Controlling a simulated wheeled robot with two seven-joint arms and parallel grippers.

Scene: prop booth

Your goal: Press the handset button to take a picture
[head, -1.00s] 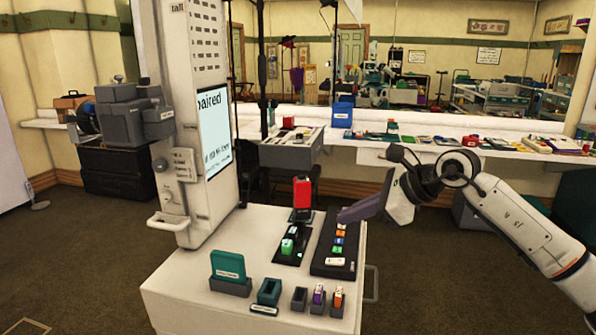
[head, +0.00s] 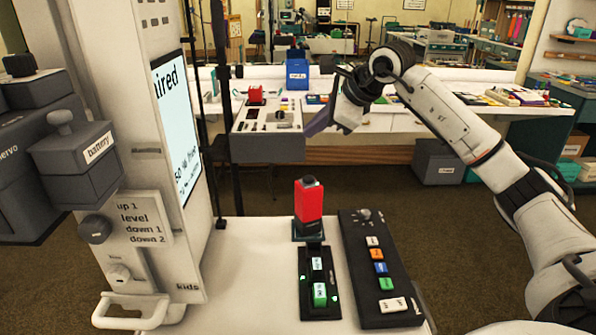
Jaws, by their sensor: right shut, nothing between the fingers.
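The red handset (head: 309,203) stands upright in a dark green holder (head: 307,232) on the white cart top. A small dark button (head: 311,181) shows on its upper end. My right gripper (head: 316,124) is shut and empty. In the picture it lies above the handset, apart from it, in front of the far counter. Its fingers point down and to the left. My left gripper is out of view.
A black panel (head: 366,217) with several coloured buttons lies right of the handset. A black tray (head: 306,301) with green-lit pieces is in front of it. The white column with a screen (head: 174,120) rises at left. A battery-labelled block (head: 75,165) juts out there.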

